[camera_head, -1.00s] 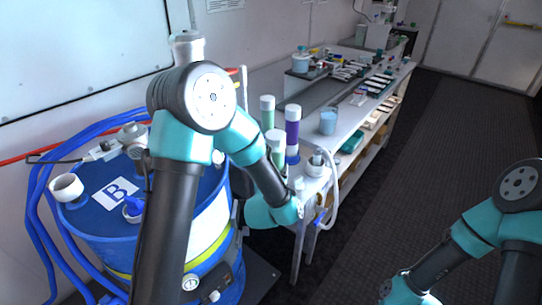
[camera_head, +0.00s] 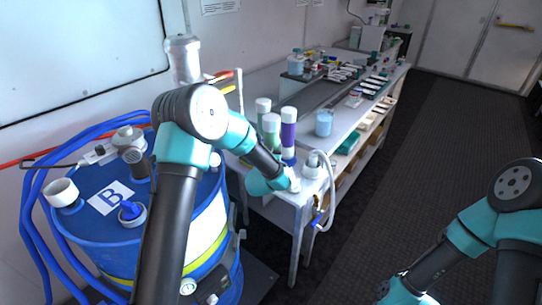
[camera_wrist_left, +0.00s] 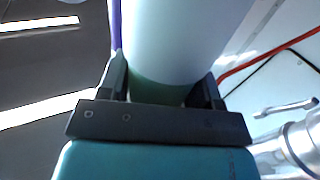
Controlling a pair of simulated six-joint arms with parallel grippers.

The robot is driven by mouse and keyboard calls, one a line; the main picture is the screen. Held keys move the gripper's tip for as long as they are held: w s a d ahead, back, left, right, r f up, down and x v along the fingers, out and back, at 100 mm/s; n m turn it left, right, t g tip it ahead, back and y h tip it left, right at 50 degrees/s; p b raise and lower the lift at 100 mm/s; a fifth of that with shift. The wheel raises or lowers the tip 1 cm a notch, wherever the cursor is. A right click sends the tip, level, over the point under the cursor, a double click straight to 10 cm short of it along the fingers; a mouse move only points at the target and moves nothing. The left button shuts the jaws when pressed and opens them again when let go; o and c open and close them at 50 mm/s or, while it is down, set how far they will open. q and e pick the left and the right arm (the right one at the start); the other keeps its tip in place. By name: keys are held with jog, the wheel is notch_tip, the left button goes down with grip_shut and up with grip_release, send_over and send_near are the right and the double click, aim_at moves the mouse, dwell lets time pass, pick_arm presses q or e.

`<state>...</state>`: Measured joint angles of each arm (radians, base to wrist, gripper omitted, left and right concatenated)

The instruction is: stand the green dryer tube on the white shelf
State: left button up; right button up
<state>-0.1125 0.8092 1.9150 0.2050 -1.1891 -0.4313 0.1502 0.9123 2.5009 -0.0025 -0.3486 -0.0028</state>
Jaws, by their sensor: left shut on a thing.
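A purple tube (camera_head: 288,134) is right beside the nearer one. In the left wrist view my left gripper (camera_wrist_left: 160,92) is shut around a wide tube (camera_wrist_left: 180,45), pale above and green near the jaws. It appears to be the nearer green tube; my forearm hides its lower end and the jaws in the head view. The white bench top (camera_head: 345,125) runs behind and to the right. My right gripper is not clearly shown.
A blue drum (camera_head: 85,220) with a valve, white cup and blue hoses stands at the left. A light-blue beaker (camera_head: 324,122) and a white fitting with a looped hose (camera_head: 333,195) are on the bench near the tubes. Small items fill the bench's far part.

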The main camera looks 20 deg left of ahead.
pick_arm(q)
jog(key=shift+w, duration=0.2)
jog(key=shift+w+a+f, duration=0.1)
jog(key=shift+w+f, duration=0.1)
jog(key=shift+f, duration=1.55)
jog(key=o, duration=1.2)
jog(key=shift+f, duration=0.1)
jog(key=shift+c, duration=0.2)
jog(key=s+d, duration=0.1)
jog(key=s, duration=1.1)
